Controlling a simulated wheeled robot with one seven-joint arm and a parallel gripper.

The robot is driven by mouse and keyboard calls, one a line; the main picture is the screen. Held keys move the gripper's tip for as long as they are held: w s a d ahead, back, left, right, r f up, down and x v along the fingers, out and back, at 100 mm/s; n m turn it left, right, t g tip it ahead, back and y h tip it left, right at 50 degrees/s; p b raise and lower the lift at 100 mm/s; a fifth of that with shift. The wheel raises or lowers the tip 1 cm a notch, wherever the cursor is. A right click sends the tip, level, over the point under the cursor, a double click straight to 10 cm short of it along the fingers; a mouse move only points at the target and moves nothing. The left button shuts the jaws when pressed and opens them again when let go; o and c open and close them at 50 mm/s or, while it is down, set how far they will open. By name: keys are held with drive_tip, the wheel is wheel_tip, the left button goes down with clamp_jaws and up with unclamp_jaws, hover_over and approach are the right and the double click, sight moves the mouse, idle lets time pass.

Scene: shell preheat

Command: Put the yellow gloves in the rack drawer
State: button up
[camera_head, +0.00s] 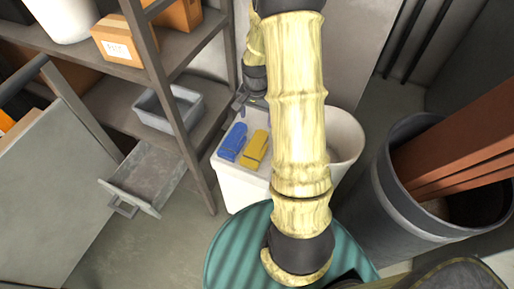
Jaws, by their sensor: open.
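The yellow gloves (256,149) lie folded on top of a white stand (235,188), just right of the blue gloves (232,142). The rack drawer (148,172) is pulled out at the lower part of the rack, left of the stand. Its visible inside looks empty. My gripper (240,104) is small and dark, above the back edge of the stand, behind the gloves and apart from them. It is open, and nothing shows between its fingers. My arm hides part of the area right of the yellow gloves.
The grey rack (150,55) holds a grey bin (168,108) and cardboard boxes (118,38); its post stands between drawer and stand. A teal drum (235,250) is in front. A white bucket (345,140) and a dark barrel (395,190) with brown planks stand right.

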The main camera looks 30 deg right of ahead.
hover_over(257, 147)
wheel_tip(257, 147, down, 12)
drive_tip(key=shift+s+a+r+b, duration=0.1)
drive_tip(key=shift+a+r+b, duration=0.1)
drive_tip(key=shift+b, duration=0.15)
drive_tip(key=shift+f, duration=0.3)
drive_tip(key=shift+d+f, duration=0.2)
drive_tip(key=shift+f, duration=2.4)
drive_tip(key=c, duration=0.9)
drive_tip(key=shift+r, duration=0.1)
drive_tip(key=shift+c, duration=0.2)
